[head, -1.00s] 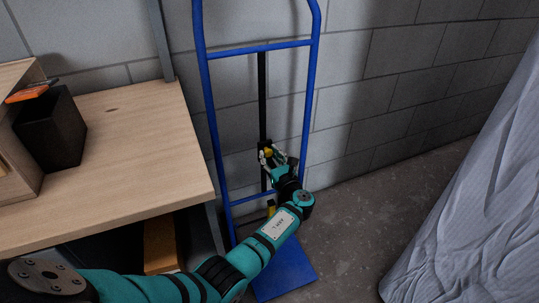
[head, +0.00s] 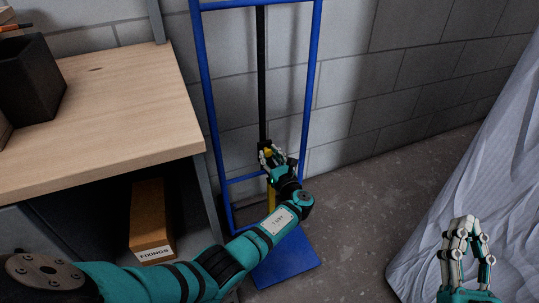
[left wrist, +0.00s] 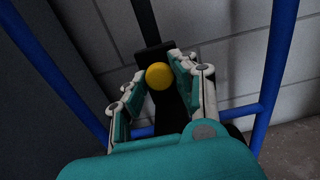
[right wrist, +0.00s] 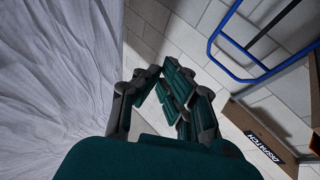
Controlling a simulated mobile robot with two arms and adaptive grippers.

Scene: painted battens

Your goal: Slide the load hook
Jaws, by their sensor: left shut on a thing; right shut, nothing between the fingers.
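A blue upright frame (head: 208,100) with a black vertical rail (head: 262,75) stands against the wall. The load hook appears to be the dark slider block on this rail, with a round yellow knob that shows in the left wrist view (left wrist: 159,76). My left gripper (head: 271,155) is shut on the knob, a finger on each side, just above the lower crossbar. The gripper partly hides the block. A yellow strip (head: 271,195) shows below it, partly covered by my arm. My right gripper (head: 462,222) is shut and empty at the lower right, away from the frame.
A wooden bench (head: 110,120) with a black box (head: 30,80) stands left of the frame. A cardboard box marked FIXINGS (head: 150,220) sits beneath it. A grey draped sheet (head: 480,170) is at the right. The floor between sheet and frame is clear.

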